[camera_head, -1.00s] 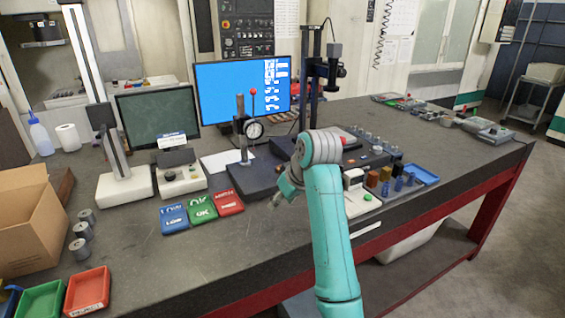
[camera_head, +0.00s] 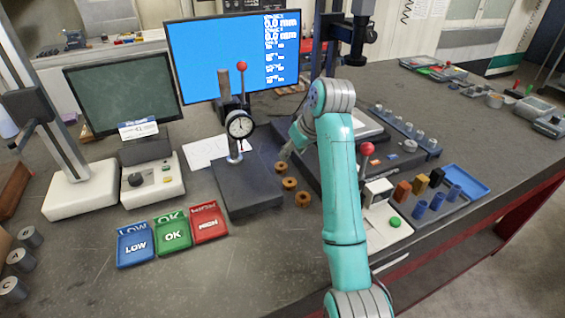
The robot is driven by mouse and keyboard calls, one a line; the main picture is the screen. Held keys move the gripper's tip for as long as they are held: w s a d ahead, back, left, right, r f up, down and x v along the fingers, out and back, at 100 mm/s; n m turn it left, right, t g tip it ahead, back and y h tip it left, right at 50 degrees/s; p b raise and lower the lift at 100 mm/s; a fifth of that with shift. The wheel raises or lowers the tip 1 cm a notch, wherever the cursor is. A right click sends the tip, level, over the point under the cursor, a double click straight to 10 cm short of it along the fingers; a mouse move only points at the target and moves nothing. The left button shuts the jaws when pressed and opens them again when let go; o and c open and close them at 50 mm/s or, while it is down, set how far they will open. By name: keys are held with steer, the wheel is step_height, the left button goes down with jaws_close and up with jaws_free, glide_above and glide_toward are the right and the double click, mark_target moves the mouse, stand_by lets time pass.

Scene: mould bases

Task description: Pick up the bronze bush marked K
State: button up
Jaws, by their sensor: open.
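Three bronze bushes stand in a slanting row on the bench, right of the dial gauge stand: a far one (camera_head: 281,167), a middle one (camera_head: 290,184) and a near one (camera_head: 303,200). Their letters are too small to read, so I cannot tell which is marked K. My gripper (camera_head: 285,155) is open and empty, just above and behind the far bush in the picture. It is small and partly hidden by my own wrist.
The dial gauge stand (camera_head: 240,195) is left of the bushes. Blue LOW (camera_head: 135,246), green OK (camera_head: 172,236) and red HIGH (camera_head: 208,222) trays lie front left. A dark plate (camera_head: 312,165) and a white red-knobbed device (camera_head: 385,228) are right. The front middle bench is clear.

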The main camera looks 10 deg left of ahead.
mark_target(283, 167)
steer(key=x, duration=0.9)
steer(key=shift+a+f, duration=0.1)
steer(key=shift+f, duration=0.05)
steer(key=shift+s, duration=0.1)
jaws_close()
